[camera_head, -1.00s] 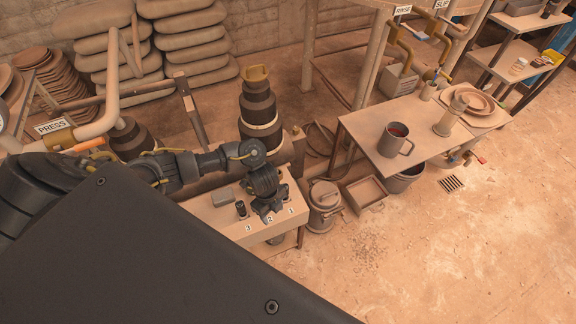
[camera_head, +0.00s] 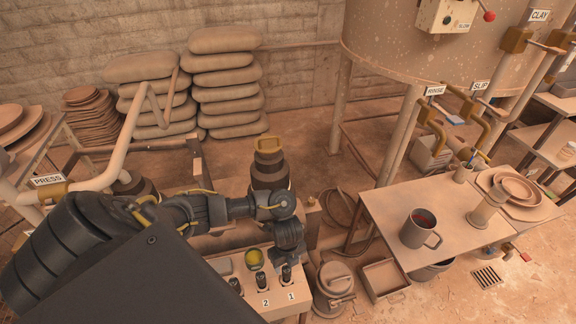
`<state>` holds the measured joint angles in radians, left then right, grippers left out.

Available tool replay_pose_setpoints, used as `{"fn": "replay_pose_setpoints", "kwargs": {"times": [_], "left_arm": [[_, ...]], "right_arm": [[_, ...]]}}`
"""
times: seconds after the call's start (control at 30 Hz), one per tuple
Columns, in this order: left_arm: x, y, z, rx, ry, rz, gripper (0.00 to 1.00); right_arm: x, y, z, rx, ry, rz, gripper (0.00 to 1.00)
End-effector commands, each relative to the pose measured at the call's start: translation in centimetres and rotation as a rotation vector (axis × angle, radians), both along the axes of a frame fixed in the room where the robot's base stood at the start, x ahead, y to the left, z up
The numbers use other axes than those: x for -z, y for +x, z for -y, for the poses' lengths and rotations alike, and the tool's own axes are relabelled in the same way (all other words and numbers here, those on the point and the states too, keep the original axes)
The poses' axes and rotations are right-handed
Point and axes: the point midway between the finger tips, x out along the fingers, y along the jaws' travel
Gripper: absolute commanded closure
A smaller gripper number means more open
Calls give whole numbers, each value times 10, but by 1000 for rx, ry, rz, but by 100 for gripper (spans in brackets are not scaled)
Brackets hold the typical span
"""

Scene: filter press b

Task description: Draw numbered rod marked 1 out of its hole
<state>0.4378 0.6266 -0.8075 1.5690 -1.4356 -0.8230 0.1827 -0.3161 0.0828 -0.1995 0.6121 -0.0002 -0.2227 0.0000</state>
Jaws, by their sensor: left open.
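The rod marked 1 (camera_head: 287,274) stands in the pale rod block (camera_head: 292,308), above the label "1". It is dark, and its upper part is close under my left gripper. Dark rod 2 (camera_head: 262,282) stands to its left above the label "2". Another dark rod (camera_head: 235,285) is farther left, partly behind my dark body panel. My left gripper (camera_head: 288,259) is open and points down over rod 1. I cannot tell whether its fingers touch the rod. My right gripper is not in view.
A round yellow-green piece (camera_head: 254,260) sits at the back of the block. A dark stepped column (camera_head: 269,168) stands behind my arm. A lidded can (camera_head: 334,280) and an empty tray (camera_head: 384,278) are right of the block. A table (camera_head: 385,216) with a mug (camera_head: 420,229) is farther right.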

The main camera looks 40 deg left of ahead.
Motion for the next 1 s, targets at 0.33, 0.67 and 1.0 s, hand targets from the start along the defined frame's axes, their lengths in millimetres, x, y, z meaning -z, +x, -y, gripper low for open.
{"fn": "replay_pose_setpoints", "kwargs": {"times": [0.33,0.67,1.0], "left_arm": [[58,-1,0,-2,1,-2,45],[71,0,0,0,0,0,45],[71,0,0,0,0,0,67]], "right_arm": [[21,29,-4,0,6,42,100],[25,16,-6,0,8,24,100],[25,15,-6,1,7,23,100]]}}
